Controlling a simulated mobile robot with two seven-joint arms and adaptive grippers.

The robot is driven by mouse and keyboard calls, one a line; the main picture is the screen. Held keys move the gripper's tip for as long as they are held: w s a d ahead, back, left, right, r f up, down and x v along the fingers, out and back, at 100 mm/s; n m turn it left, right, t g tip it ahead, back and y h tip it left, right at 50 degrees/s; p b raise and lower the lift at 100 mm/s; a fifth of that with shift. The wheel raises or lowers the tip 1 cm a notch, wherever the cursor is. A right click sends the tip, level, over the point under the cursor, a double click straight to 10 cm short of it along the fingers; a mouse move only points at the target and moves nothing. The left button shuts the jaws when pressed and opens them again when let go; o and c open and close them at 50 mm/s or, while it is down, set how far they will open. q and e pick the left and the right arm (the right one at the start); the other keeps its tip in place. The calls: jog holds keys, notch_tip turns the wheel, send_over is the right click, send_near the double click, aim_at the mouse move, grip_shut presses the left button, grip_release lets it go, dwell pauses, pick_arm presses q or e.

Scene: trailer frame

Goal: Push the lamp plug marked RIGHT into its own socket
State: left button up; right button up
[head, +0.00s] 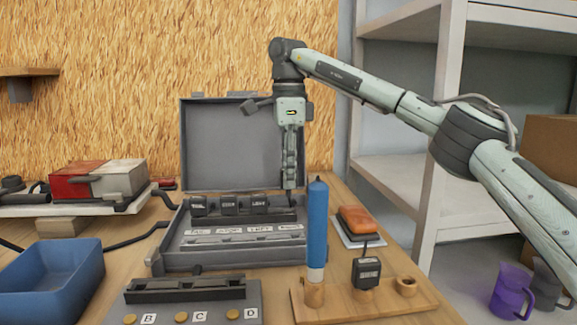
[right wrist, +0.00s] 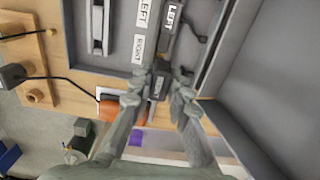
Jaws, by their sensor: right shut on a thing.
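An open grey case (head: 183,258) stands on the workbench. Several black plugs stand in a row in it, one marked LEFT (head: 258,200); that one also shows in the right wrist view (right wrist: 171,18). Below the row are white labels; the one reading RIGHT (right wrist: 138,48) is at the row's right end. My right gripper (head: 289,186) points down over that end. In the right wrist view its fingers (right wrist: 160,88) are shut on a small dark plug (right wrist: 160,80) level with the RIGHT label. Its marking is unreadable, and I cannot tell how deep it sits. My left gripper is out of view.
A wooden stand (head: 395,306) in front holds a blue cylinder (head: 317,225) and a black plug-like block (head: 367,272). An orange item (head: 357,220) lies right of the case. A blue bin (head: 50,280) is at left. The case's raised lid (head: 228,140) is close behind the gripper.

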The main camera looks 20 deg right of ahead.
aim_at(289, 196)
jog(key=shift+f, duration=0.5)
jog(key=shift+f, duration=0.4)
jog(key=shift+f, duration=0.2)
jog(key=shift+f, duration=0.35)
jog(key=shift+f, duration=0.15)
dwell(0.4)
jog(key=shift+f, duration=0.45)
jog(key=shift+f, duration=0.55)
dwell(0.3)
